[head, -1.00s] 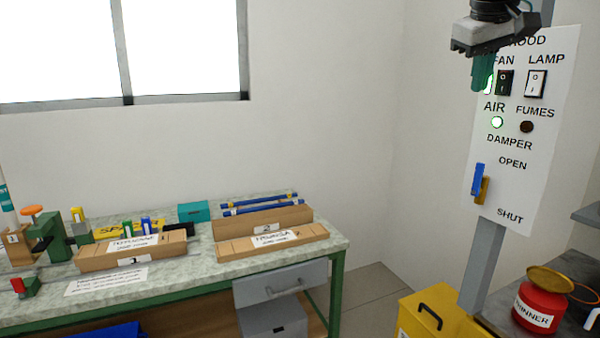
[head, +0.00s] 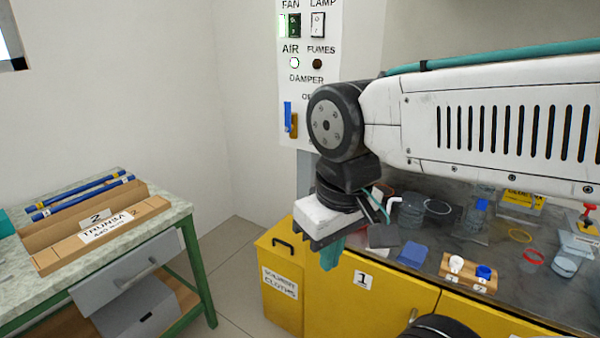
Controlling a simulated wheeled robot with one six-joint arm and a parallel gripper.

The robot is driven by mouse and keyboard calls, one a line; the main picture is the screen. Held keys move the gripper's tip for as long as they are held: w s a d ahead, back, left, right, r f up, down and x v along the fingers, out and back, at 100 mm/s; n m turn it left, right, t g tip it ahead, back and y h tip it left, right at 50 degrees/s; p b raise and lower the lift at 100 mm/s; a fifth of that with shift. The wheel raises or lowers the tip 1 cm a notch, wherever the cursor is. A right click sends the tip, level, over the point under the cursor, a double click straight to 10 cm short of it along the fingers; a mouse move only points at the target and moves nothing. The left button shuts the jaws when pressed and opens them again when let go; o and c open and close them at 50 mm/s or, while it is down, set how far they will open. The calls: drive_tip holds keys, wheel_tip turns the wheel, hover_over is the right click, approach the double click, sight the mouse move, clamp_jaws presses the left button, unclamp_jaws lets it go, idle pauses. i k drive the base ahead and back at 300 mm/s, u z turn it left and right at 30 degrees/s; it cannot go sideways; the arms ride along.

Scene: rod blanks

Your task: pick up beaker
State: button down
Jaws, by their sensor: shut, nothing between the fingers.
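Several clear vessels stand on the dark bench top at the right. One small clear vessel (head: 566,263) looks like a beaker near the right edge. Another clear vessel (head: 411,211) stands behind my arm's wrist. I cannot tell for sure which is the beaker. My gripper (head: 331,254) hangs below my arm with its teal fingers pointing down, in front of the yellow cabinet. It is shut and empty, to the left of these vessels and apart from them.
A wooden block (head: 467,274) with a white and a blue knob sits near the bench's front edge. A red ring (head: 533,259) lies near the right. A yellow bin (head: 280,283) labelled cloths stands below. A worktable (head: 178,213) with cardboard trays is at the left.

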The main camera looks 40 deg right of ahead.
sight(474, 219)
drive_tip(key=z, duration=1.95)
drive_tip(key=k, duration=0.5)
drive_tip(key=u, duration=1.85)
drive_tip(key=i, duration=1.55)
drive_tip(key=z, duration=2.3)
